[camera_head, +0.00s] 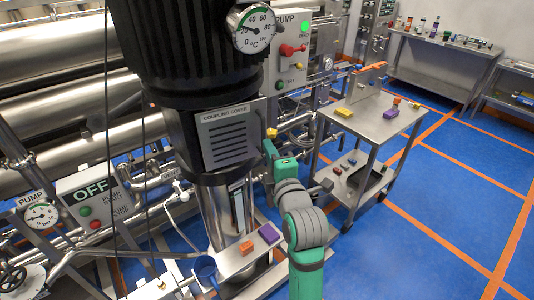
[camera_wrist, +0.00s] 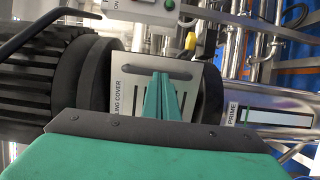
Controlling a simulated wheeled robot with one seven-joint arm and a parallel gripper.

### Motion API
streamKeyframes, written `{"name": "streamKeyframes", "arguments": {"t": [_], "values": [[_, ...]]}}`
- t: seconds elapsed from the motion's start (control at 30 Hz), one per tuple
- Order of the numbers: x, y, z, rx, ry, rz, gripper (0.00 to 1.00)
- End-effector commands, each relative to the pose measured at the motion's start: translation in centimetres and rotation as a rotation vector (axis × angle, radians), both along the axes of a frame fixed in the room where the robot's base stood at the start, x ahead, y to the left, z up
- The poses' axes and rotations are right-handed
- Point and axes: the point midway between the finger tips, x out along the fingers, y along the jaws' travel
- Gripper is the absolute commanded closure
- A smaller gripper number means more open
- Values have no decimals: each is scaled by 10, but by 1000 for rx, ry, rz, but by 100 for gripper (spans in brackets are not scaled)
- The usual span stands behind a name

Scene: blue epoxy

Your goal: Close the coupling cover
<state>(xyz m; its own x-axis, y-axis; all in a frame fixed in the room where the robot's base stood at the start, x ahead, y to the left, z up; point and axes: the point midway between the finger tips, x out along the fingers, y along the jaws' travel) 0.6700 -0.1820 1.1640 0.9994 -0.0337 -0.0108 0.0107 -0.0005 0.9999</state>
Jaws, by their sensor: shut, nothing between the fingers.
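The coupling cover (camera_head: 228,137) is a grey, slotted, labelled plate on the front of the black upright pump (camera_head: 185,55). Its right edge stands at the pump's right side; I cannot tell whether it sits fully flush. In the wrist view the cover (camera_wrist: 125,72) lies behind my fingers, with a long slot along one edge. My gripper (camera_head: 268,147) is at the right of the cover, near its right edge. The green fingers (camera_wrist: 160,95) are together and empty, in front of the cover's slots. I cannot tell whether they touch it.
A steel cart (camera_head: 370,125) with small coloured blocks stands to the right. A small ledge (camera_head: 235,262) with orange and purple blocks is below. Pipes run behind; blue floor (camera_head: 440,210) is clear at right.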

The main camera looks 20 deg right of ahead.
Motion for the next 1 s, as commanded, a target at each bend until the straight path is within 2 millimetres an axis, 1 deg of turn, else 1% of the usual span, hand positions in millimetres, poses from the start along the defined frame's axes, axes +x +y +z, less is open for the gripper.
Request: {"name": "streamKeyframes", "arguments": {"t": [0.2,0.57,0.67,0.83,0.9,1.0], "values": [[5,-3,0,0,0,-5,100],[6,-2,0,0,0,-3,100],[15,-4,0,-1,1,-2,100],[40,-8,0,0,1,-1,100],[45,-9,0,0,1,-2,100],[47,-10,0,0,-1,-3,100]]}}
